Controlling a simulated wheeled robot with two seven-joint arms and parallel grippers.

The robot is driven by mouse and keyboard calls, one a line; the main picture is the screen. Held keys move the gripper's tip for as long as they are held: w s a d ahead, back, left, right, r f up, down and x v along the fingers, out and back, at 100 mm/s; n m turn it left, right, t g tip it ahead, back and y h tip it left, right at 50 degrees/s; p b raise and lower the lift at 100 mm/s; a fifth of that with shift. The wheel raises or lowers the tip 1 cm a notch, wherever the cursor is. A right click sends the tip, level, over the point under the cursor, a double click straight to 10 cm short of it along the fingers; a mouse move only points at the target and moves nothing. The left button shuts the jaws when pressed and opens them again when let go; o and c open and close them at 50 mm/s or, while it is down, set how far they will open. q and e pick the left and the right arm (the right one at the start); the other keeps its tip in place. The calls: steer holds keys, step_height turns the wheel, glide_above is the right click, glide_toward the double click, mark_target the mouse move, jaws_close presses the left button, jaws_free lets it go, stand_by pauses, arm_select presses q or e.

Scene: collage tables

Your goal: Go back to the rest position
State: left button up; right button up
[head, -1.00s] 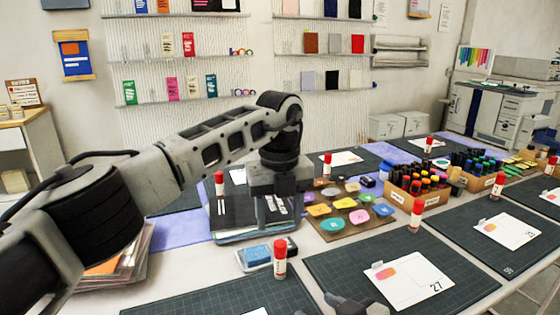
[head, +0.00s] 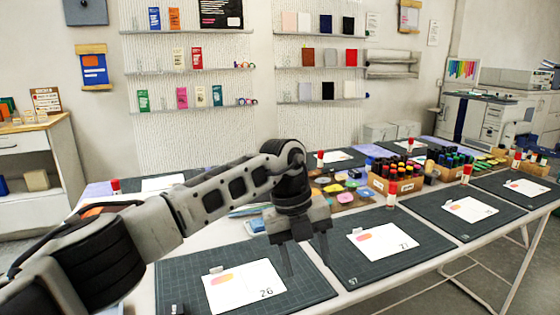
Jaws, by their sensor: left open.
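My left gripper (head: 305,258) is open and empty. Its two fingers point down above the near side of the collage table (head: 420,275), between two dark cutting mats. The near mat (head: 180,275) holds a white card marked 26 (head: 243,287). The mat to its right (head: 365,278) holds a card marked 27 (head: 384,243). My left arm comes in from the left and covers part of the table's left side. My right gripper does not show.
Crates of marker bottles (head: 397,181), ink pads (head: 333,188) and red-capped glue sticks (head: 391,196) stand along the table's middle. More mats with cards lie to the right (head: 490,238). A wooden cabinet (head: 45,170) stands at the left. Shelves hang on the back wall.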

arm_select(q)
steer(key=s+d+f+g+h, duration=0.1)
steer(key=s+d+g+h, duration=0.2)
steer(key=s+d+h, duration=1)
steer(key=w+a+f+n+t+y, duration=0.1)
steer(key=w+a+f+n+t, duration=0.15)
steer(key=a+n+t, duration=0.7)
steer(key=w+a+f+n+t+y, duration=0.1)
steer(key=w+a+f+n+t, duration=0.15)
steer(key=a+n+t, duration=0.7)
steer(key=s+a+f+n+g+y, duration=0.2)
steer(key=s+a+f+n+y, duration=0.3)
steer(key=s+f, duration=0.3)
steer(key=s+a+f+n+g+y, duration=0.2)
steer(key=s+a+f+n+y, duration=0.3)
steer(key=s+a+f+n, duration=0.2)
step_height(320, 180, down, 2)
steer(key=shift+s+a+f+n, duration=0.1)
steer(key=shift+s+a+n, duration=0.25)
steer(key=shift+a+n, duration=0.05)
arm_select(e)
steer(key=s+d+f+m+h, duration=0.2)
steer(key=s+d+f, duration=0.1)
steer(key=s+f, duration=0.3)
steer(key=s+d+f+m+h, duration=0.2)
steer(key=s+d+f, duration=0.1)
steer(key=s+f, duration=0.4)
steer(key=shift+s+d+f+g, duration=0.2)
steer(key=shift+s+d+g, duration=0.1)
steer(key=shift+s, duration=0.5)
